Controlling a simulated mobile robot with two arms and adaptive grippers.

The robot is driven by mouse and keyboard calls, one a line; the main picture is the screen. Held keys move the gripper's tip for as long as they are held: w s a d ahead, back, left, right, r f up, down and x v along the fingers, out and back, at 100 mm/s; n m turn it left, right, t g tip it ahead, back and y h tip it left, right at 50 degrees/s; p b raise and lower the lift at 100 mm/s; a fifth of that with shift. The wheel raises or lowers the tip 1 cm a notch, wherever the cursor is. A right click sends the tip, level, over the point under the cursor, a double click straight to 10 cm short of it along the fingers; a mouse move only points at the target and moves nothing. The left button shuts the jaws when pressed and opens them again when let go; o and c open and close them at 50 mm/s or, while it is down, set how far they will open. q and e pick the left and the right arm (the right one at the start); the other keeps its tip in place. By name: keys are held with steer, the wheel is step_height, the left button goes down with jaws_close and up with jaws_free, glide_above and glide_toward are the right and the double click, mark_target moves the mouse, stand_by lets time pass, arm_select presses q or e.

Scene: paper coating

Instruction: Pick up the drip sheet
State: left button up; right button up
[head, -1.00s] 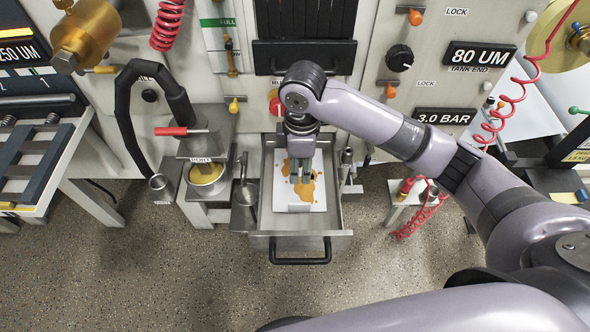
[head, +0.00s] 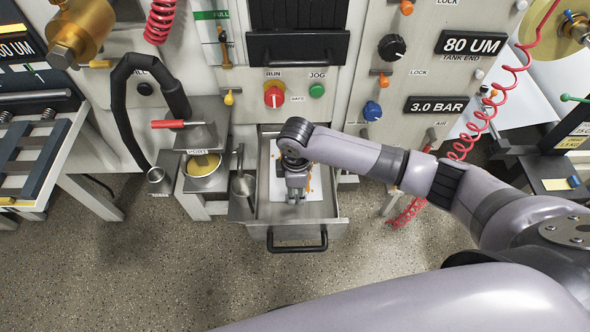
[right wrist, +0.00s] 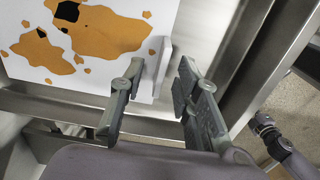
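The drip sheet (head: 315,186) is white with orange stains and lies in the open drawer (head: 262,205). My right arm and gripper hide much of it in the head view. In the right wrist view the sheet (right wrist: 110,75) fills the upper left, with an upright white tab (right wrist: 162,66) at its edge. My right gripper (head: 295,197) is over the near end of the sheet. In the wrist view the right gripper (right wrist: 158,78) is open, its fingers on either side of the tab with gaps visible. My left gripper is not in view.
The drawer's dark handle (head: 297,240) faces me. A red coiled hose (head: 480,125) hangs at the right. The floor (head: 150,270) in front is clear.

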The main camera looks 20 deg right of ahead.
steer(key=shift+f, duration=1.35)
steer(key=shift+c, duration=0.4)
jaws_close()
